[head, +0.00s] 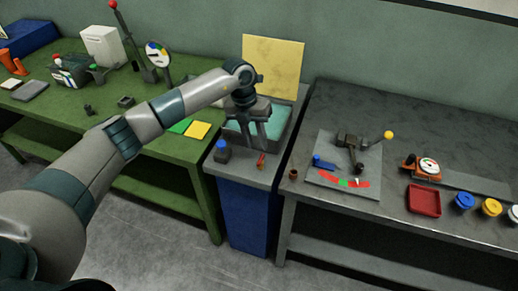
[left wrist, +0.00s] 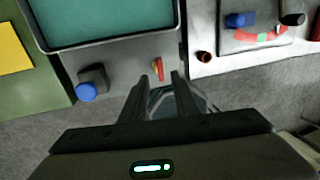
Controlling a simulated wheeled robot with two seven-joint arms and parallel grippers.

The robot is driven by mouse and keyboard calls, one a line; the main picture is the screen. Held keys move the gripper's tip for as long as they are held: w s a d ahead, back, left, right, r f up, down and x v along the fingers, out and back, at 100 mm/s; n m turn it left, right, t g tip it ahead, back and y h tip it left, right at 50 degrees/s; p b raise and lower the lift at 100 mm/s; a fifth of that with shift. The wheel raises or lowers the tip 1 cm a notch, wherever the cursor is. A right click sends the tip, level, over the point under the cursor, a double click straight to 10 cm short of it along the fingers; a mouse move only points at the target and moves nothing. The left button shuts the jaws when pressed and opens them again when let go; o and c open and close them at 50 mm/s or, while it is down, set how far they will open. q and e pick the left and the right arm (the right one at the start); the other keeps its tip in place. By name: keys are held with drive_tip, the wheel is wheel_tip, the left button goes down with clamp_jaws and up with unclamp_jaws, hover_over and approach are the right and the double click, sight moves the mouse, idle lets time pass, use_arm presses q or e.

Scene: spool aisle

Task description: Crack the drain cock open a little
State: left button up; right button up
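A small red lever (head: 261,160), which looks like the drain cock's handle, sits on the grey top of the blue stand, in front of a basin of teal liquid (head: 238,125). In the left wrist view the red lever (left wrist: 158,69) shows a yellowish side and lies just beyond the fingertips, roughly in line with the gap. My left gripper (head: 257,144) points down over the stand beside the basin. In the left wrist view its two fingers (left wrist: 157,84) are apart with nothing between them. Contact with the lever does not show. My right gripper is not in view.
A blue-capped dark block (head: 222,151) stands left of the lever. A small brown cup (head: 293,174) is at the right table's near edge. A plate with a yellow-knobbed lever (head: 387,136) lies on that table. A green bench (head: 130,120) stands left.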

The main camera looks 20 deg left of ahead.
sight(261, 158)
use_arm(q)
drive_tip(key=shift+d+f+p, duration=0.15)
drive_tip(key=shift+f+p, duration=0.05)
drive_tip(key=shift+f, duration=0.7)
drive_tip(key=shift+d+f+p, duration=0.2)
drive_tip(key=shift+f, duration=0.7)
drive_tip(key=shift+d+f+p, duration=0.15)
drive_tip(key=shift+f+p, duration=0.05)
drive_tip(key=shift+f, duration=0.7)
clamp_jaws()
